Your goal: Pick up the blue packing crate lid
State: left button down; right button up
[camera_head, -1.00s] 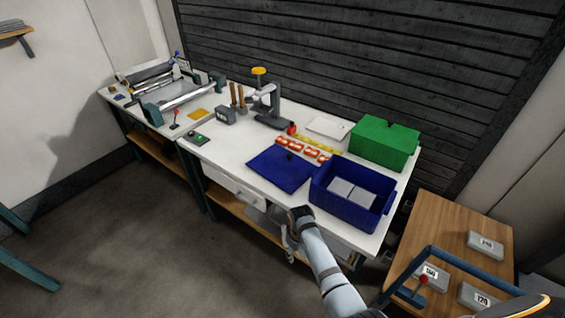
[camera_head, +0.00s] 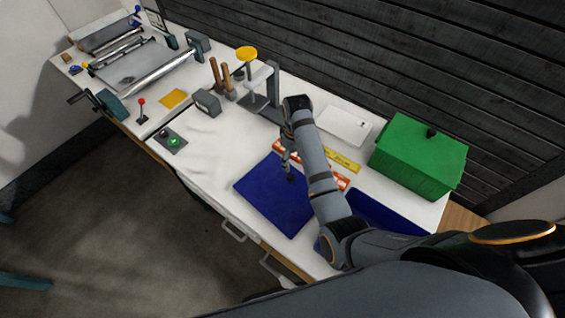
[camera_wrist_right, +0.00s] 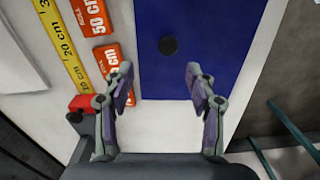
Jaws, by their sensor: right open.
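The blue packing crate lid (camera_head: 268,199) lies flat on the white bench, a dark blue square with a black knob (camera_wrist_right: 168,45) near its middle. It also fills the upper middle of the right wrist view (camera_wrist_right: 215,25). My right gripper (camera_head: 289,168) points down over the lid near the knob, partly covering that area. In the right wrist view the right gripper (camera_wrist_right: 159,85) is open and empty, and the knob shows beyond the gap between its fingertips. The blue crate (camera_head: 390,212) is partly hidden behind my right arm. My left gripper is not in view.
Orange-red cards (camera_wrist_right: 90,15) and a yellow ruler (camera_wrist_right: 62,45) lie beside the lid. A green box (camera_head: 415,160) stands at the right. A grey press with a yellow knob (camera_head: 247,54) stands behind. Bare bench lies left of the lid.

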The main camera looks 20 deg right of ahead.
aim_at(291, 176)
jog(key=shift+s+a, duration=0.35)
jog(key=shift+s, duration=0.3)
jog(key=f, duration=0.2)
jog(key=shift+s+f+p, duration=0.3)
jog(key=shift+p, duration=0.05)
jog(key=shift+w+d+f, duration=0.1)
jog(key=shift+w+f, duration=0.15)
jog(key=shift+f, duration=0.2)
jog(key=shift+w+d+f, duration=0.1)
jog(key=shift+w+f, duration=0.15)
jog(key=shift+f, duration=0.2)
jog(key=shift+a+f+p, duration=0.15)
jog(key=shift+f+p, duration=0.25)
jog(key=shift+f, duration=0.15)
jog(key=f, duration=0.3)
jog(key=shift+s+a+f, duration=0.15)
jog(key=shift+a+f, duration=0.05)
jog(key=shift+f, duration=0.25)
jog(key=c, duration=0.5)
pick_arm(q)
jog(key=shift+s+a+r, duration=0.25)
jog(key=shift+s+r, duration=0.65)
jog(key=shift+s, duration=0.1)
pick_arm(e)
grip_shut()
